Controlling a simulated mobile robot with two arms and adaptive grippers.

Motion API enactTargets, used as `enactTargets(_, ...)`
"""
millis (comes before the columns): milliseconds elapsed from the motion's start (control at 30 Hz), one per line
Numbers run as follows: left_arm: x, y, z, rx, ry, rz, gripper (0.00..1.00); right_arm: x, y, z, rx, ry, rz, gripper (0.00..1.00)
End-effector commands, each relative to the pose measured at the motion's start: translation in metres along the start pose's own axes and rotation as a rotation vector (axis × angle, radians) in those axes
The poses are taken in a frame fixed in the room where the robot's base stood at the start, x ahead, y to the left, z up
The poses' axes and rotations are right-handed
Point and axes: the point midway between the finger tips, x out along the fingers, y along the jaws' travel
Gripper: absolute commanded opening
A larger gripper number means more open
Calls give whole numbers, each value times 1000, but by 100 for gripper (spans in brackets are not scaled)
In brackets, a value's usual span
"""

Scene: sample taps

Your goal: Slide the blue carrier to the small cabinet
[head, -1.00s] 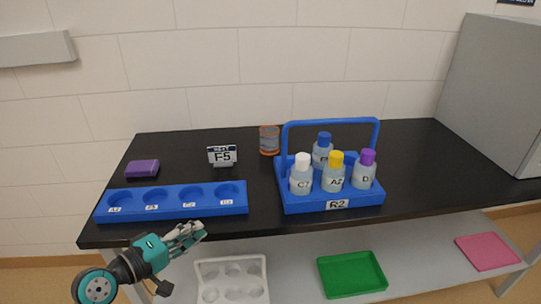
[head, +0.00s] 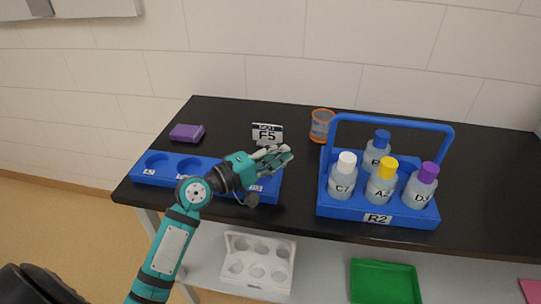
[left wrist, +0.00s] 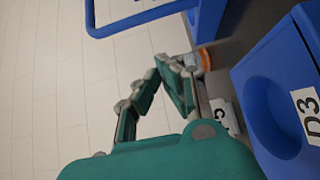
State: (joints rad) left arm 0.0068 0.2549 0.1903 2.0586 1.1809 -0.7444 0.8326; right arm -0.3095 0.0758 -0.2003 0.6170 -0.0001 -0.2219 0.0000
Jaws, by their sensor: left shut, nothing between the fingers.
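The blue carrier (head: 345,209), labelled R2, stands upright on the black bench with its tall handle (head: 390,120) up. It holds bottles with white (head: 342,182), yellow (head: 381,185), purple (head: 420,187) and blue (head: 376,150) caps. My left gripper (head: 286,154) is shut and empty above the right end of the blue rack, left of the carrier and apart from it. In the left wrist view, my left gripper (left wrist: 182,85) shows with part of the carrier (left wrist: 206,18) beyond it. The small cabinet is not clearly in view now. My right gripper is not in view.
The blue four-hole rack (head: 146,178) lies at the bench's front left. A white rack (head: 259,263) and green tray (head: 385,283) sit on the lower shelf.

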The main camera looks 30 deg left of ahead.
Motion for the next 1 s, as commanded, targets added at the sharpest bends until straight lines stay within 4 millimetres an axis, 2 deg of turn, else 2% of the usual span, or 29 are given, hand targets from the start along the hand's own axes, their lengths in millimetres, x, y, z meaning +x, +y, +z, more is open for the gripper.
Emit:
enactTargets(33, 13, 2, 0, -2, -1, 4, 0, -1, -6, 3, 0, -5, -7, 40)
enactTargets(167, 39, 1, 0, -2, -2, 3, 0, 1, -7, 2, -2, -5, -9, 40)
enactTargets(333, 57, 0, 19, -3, -1, 0, 0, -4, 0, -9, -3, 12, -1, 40)
enactTargets(500, 66, 0, 27, -1, 0, 0, 0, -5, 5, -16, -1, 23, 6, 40)
enactTargets(867, 67, -1, 28, 0, 0, -2, 0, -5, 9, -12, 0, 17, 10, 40)
enactTargets(1000, 75, 2, 37, -3, -2, -3, 0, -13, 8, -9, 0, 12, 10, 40)
